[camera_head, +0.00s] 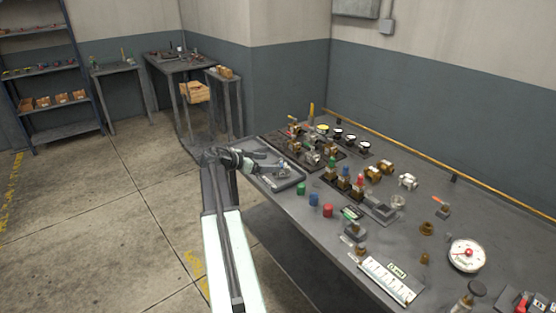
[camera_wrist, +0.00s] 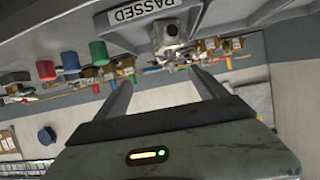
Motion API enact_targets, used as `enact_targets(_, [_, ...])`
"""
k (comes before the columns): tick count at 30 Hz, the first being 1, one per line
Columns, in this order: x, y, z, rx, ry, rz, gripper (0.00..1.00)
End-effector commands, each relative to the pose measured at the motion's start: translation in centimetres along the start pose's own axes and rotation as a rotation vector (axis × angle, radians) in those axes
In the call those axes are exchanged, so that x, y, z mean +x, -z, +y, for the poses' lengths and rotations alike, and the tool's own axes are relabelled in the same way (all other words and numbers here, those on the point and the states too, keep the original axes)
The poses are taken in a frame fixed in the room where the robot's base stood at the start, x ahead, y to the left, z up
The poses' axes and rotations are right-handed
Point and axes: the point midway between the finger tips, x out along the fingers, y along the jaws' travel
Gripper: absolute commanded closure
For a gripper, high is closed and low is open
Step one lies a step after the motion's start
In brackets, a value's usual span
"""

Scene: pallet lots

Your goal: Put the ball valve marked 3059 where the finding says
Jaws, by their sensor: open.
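A grey tray (camera_head: 291,185) stands at the near left end of the workbench; in the wrist view its label (camera_wrist: 140,11) reads PASSED. A small metal fitting with a blue part (camera_head: 282,169), possibly a ball valve, is at the tray. It shows in the wrist view as a pale metal body (camera_wrist: 172,33) beside the label. No 3059 mark is legible, and I cannot read a finding. My gripper (camera_head: 268,161) is at the tray's left side, close to the fitting. In the wrist view its two fingers (camera_wrist: 160,82) are apart with nothing between them.
The workbench (camera_head: 320,235) is crowded: coloured caps (camera_head: 314,198), several valves in a dark rack (camera_head: 345,183), brass fittings, a white gauge (camera_head: 467,255) and a labelled white box (camera_head: 387,279). Shelves (camera_head: 50,70) and smaller tables (camera_head: 180,62) stand behind. The floor at left is clear.

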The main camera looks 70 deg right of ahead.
Motion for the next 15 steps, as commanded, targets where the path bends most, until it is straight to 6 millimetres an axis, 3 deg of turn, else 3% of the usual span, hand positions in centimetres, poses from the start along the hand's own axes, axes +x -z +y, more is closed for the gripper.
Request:
enact_targets(3, [-2.4, 0.3, 0.0, 0.0, 0.001, 0.0, 0.18])
enact_targets(6, [-3.3, 0.2, 0.0, 0.0, 0.001, 0.0, 0.18])
enact_targets(15, [-3.6, 0.0, 0.0, 0.001, -0.001, 0.0, 0.18])
